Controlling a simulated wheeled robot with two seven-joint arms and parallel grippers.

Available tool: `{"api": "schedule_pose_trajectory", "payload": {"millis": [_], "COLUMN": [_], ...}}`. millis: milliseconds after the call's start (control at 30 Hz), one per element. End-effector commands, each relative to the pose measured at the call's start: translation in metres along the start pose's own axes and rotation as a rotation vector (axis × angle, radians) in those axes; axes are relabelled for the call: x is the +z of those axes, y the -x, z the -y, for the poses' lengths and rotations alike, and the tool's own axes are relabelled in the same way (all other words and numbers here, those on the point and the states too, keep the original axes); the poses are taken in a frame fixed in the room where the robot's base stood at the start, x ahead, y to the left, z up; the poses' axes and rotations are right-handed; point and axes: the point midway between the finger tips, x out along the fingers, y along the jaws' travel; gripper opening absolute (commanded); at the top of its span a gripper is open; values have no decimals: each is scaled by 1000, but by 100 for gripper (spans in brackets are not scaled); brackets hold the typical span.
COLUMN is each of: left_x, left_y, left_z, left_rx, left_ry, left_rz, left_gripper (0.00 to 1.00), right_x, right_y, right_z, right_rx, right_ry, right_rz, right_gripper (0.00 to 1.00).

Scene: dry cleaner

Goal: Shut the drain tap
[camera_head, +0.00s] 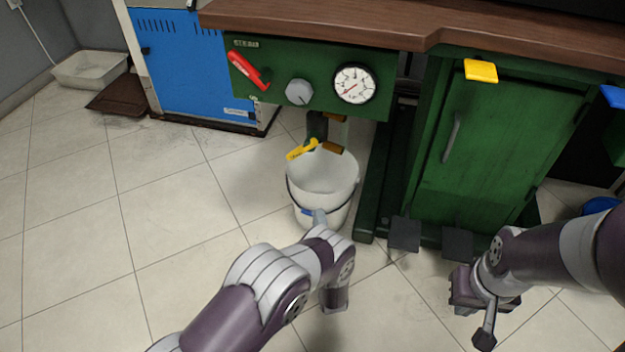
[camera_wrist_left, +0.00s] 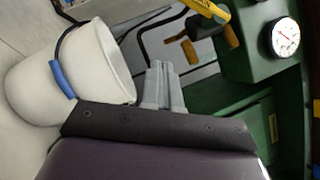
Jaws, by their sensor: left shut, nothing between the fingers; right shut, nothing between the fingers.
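The drain tap has a yellow lever (camera_head: 301,149) on a dark body (camera_head: 317,126) under the green panel, above a white bucket (camera_head: 322,172). The lever sticks out to the left, roughly level and a little tilted. In the left wrist view the yellow lever (camera_wrist_left: 206,11) shows at the top edge, partly cut off. My left gripper (camera_head: 319,216) is shut and empty in front of the bucket, below and apart from the lever. Its closed fingers (camera_wrist_left: 162,80) show beside the bucket (camera_wrist_left: 88,68). My right gripper (camera_head: 485,337) is shut and empty at the lower right, far from the tap.
The green panel carries a red lever (camera_head: 249,70), a grey knob (camera_head: 299,92) and a gauge (camera_head: 355,83). Brown-orange fittings (camera_head: 333,147) sit beside the tap. A green cabinet (camera_head: 490,150) and dark pedals (camera_head: 405,234) stand to the right.

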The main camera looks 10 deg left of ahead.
Motion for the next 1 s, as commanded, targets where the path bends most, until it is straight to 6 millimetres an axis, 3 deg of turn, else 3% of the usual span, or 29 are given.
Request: {"api": "schedule_pose_trajectory", "payload": {"millis": [100,200,567,733,1000], "left_x": [14,15,14,15,18], "left_y": [2,2,-2,-25,-83], "left_z": [18,21,20,20,24], "left_rx": [-83,-94,-92,-91,-91], "left_ry": [-169,-229,-236,-235,-234], "left_rz": [70,80,78,81,81], "left_gripper": [0,0,0,0,0], "right_x": [0,0,1,2,5], "right_y": [0,0,-2,-13,-39], "right_z": [0,0,0,0,0], "right_rx": [0,0,0,0,0], "right_ry": [0,0,0,0,0], "right_rz": [1,2,2,2,2], "right_gripper": [0,0,0,0,0]}}
